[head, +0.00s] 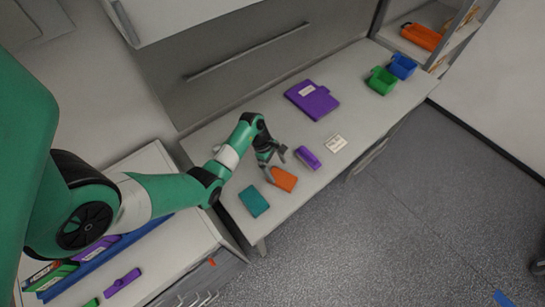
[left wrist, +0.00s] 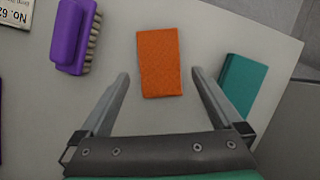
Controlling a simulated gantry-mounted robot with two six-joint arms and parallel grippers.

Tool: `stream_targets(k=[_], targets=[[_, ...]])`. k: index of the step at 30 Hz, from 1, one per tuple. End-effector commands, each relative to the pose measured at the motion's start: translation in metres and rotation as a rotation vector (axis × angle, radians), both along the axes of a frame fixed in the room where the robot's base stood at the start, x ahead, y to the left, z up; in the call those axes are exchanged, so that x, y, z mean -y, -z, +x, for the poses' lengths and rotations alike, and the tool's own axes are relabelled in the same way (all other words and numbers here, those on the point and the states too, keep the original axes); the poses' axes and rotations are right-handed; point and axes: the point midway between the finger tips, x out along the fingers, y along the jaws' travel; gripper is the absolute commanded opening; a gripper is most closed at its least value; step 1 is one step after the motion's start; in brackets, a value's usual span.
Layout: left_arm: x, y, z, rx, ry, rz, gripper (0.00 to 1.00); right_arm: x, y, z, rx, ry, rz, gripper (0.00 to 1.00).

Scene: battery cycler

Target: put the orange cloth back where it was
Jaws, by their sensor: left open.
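The orange cloth (head: 284,180) is a flat folded rectangle lying on the light grey bench near its front edge. In the left wrist view the cloth (left wrist: 159,62) lies ahead of the fingertips, between their lines and apart from both. My left gripper (head: 276,161) is open and empty, just above and behind the cloth in the head view; its two spread fingers also show in the left wrist view (left wrist: 160,75). My right gripper is in neither view.
A teal block (head: 254,201) lies left of the cloth, and a purple brush (head: 308,158) right of it. Further right are a small label card (head: 335,143), a purple folder (head: 312,100), a green bin (head: 382,81) and a blue bin (head: 402,67). An orange bin (head: 422,37) sits on a shelf.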

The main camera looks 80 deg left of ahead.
Motion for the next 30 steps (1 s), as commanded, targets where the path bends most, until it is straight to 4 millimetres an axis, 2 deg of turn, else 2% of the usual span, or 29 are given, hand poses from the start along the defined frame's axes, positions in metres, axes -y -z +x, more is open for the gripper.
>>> stream_targets(k=[1, 3, 9, 23, 26, 29, 30], targets=[[-0.004, -0.017, -0.003, 0.003, -0.002, 0.003, 1.00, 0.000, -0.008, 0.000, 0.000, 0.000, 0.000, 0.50], [-0.009, -0.031, -0.008, 0.003, -0.002, 0.003, 1.00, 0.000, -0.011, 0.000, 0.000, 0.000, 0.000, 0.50], [-0.017, -0.058, -0.017, 0.001, -0.001, 0.001, 1.00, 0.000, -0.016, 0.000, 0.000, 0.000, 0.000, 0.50], [-0.018, -0.063, -0.017, 0.005, -0.001, 0.001, 1.00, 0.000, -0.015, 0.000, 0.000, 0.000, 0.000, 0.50], [-0.018, -0.075, 0.005, 0.080, -0.010, 0.012, 1.00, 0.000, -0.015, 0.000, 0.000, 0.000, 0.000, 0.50], [-0.011, -0.114, 0.060, 0.283, -0.041, 0.016, 1.00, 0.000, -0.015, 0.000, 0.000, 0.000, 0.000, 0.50], [-0.005, -0.140, 0.088, 0.399, -0.059, 0.006, 1.00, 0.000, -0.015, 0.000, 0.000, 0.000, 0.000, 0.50]])
